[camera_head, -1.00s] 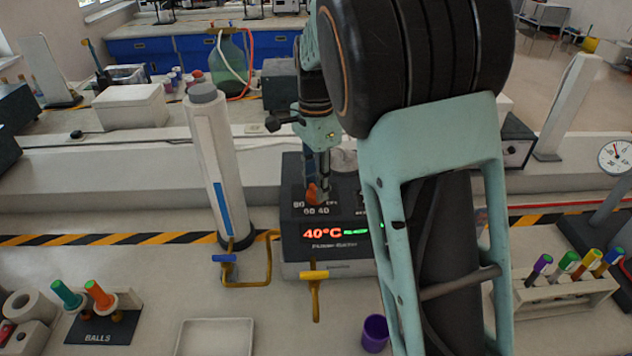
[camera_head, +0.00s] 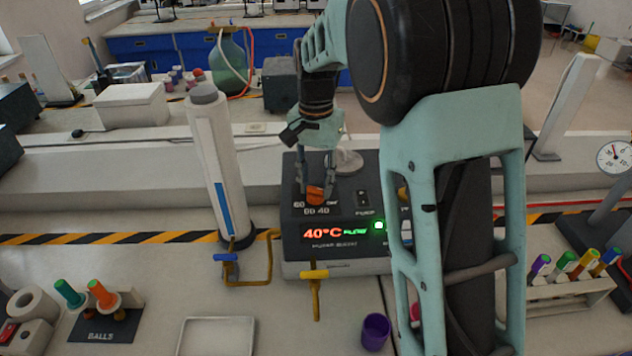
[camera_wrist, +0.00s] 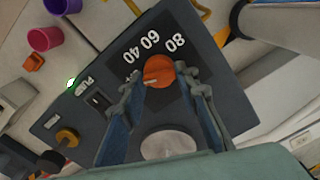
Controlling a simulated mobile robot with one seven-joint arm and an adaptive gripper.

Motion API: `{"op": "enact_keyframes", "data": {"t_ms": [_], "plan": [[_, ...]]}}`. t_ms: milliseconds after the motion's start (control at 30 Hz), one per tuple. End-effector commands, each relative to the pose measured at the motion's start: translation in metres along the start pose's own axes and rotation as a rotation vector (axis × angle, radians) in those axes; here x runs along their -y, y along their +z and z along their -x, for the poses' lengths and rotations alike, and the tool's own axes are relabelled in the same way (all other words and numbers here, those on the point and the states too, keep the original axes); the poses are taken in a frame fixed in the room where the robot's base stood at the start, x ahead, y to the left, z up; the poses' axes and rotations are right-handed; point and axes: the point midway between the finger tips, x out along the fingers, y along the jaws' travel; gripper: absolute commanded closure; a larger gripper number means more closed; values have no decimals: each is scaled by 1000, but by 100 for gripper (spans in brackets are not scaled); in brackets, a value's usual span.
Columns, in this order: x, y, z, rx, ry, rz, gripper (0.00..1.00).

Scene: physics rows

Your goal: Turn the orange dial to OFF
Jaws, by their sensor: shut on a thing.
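The orange dial (camera_head: 316,193) is on the sloped top face of a dark control box (camera_head: 295,240). In the wrist view the dial (camera_wrist: 158,71) has a pale pointer line and sits among the printed marks 40, 60 and 80; an OFF label is not readable. My gripper (camera_head: 316,188) reaches down onto the dial. In the wrist view my gripper (camera_wrist: 160,85) has one finger on each side of the dial and is shut on it. The box's display (camera_head: 335,232) reads 40°C in red with green FLOW beside it.
A white cylinder (camera_head: 217,165) stands left of the box. Yellow pipes with a blue valve (camera_head: 226,258) and a yellow valve (camera_head: 314,275) are in front. A purple cup (camera_head: 375,332) and a white tray (camera_head: 216,338) are on the bench. A pump switch (camera_wrist: 99,99) is beside the dial.

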Motion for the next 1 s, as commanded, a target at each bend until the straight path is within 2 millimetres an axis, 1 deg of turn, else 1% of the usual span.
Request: {"op": "enact_keyframes", "data": {"t_ms": [200, 600, 633, 700, 767, 1000], "plan": [[0, -1, 1, -3, -1, 38, 95], [0, -1, 1, -3, -1, 44, 95], [0, -1, 1, -3, -1, 44, 68], [0, -1, 1, -3, -1, 43, 60], [0, -1, 1, -2, -1, 43, 54], [0, 0, 0, -1, -1, 42, 53]]}}
